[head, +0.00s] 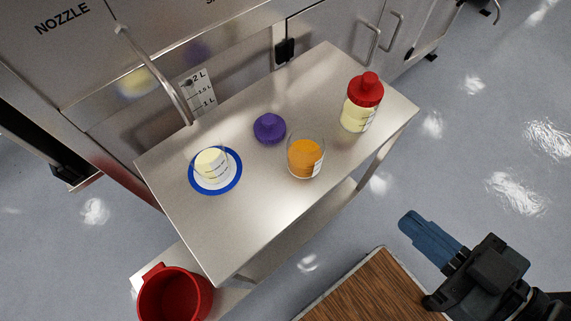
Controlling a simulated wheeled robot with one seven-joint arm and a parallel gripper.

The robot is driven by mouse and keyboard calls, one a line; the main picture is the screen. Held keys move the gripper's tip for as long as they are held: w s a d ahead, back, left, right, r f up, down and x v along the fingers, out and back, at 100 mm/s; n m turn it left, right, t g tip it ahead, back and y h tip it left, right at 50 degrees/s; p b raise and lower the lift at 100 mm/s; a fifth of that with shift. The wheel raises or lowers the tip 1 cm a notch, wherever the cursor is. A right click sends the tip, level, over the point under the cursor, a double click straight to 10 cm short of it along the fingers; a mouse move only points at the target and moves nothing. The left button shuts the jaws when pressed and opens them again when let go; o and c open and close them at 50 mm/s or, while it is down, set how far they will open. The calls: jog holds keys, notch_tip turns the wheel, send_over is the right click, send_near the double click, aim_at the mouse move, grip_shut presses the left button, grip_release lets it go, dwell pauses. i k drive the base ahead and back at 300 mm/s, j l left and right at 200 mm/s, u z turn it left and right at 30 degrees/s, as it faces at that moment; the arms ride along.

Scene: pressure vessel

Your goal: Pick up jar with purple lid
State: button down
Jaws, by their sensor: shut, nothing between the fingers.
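A purple lid (269,128) lies on the metal table (240,240), apart from any jar. Just to its lower right stands an open glass jar (305,158) with orange contents. A jar with a red lid (361,103) and pale yellow contents stands near the table's right end. A small glass jar (211,163) with pale yellow contents stands on a blue-rimmed white disc at the left. My gripper (405,222) is at the lower right, off the table's front right side, shut and empty, apart from all the jars.
A steel cabinet (190,40) with handles runs behind the table. A curved metal spout (150,65) reaches toward the table's back edge. A red pot (175,295) is at lower left. A wooden surface (370,290) is at bottom. Grey floor is clear at right.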

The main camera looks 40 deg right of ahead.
aim_at(305, 145)
jog(key=k+l+u, duration=0.1)
jog(key=u, duration=0.3)
jog(key=k+u, duration=0.55)
jog(key=u, duration=0.2)
